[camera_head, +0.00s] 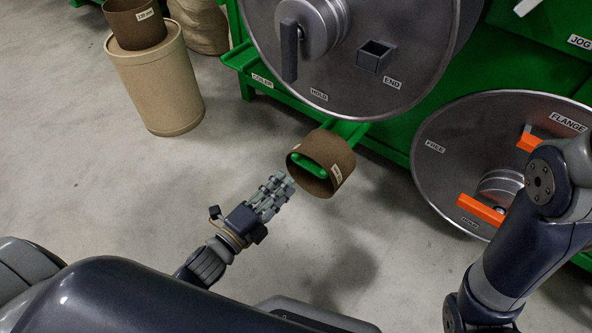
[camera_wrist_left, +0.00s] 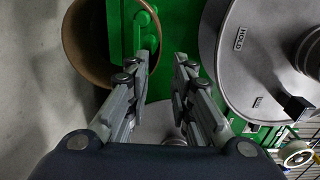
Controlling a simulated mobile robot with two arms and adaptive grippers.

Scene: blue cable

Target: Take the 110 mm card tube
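A short brown card tube (camera_head: 336,150) hangs around a green peg (camera_head: 309,166) below the coiler, its open end facing my left gripper. Its white label is too small to read. In the left wrist view the tube (camera_wrist_left: 77,50) is at the upper left, with the green peg (camera_wrist_left: 128,30) inside its ring. My left gripper (camera_head: 284,187) is just left of the tube's open end, apparently apart from it. In the wrist view its fingers (camera_wrist_left: 165,58) are spread with nothing between them. A second brown card tube (camera_head: 137,27) stands on a tan drum; its label is hard to read.
The tan drum (camera_head: 157,85) stands at the upper left. A large grey disc (camera_head: 340,75) with a handle is above the tube. A flange disc (camera_head: 450,150) with orange blocks is at the right, behind my right arm. The grey floor (camera_head: 120,210) at left is clear.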

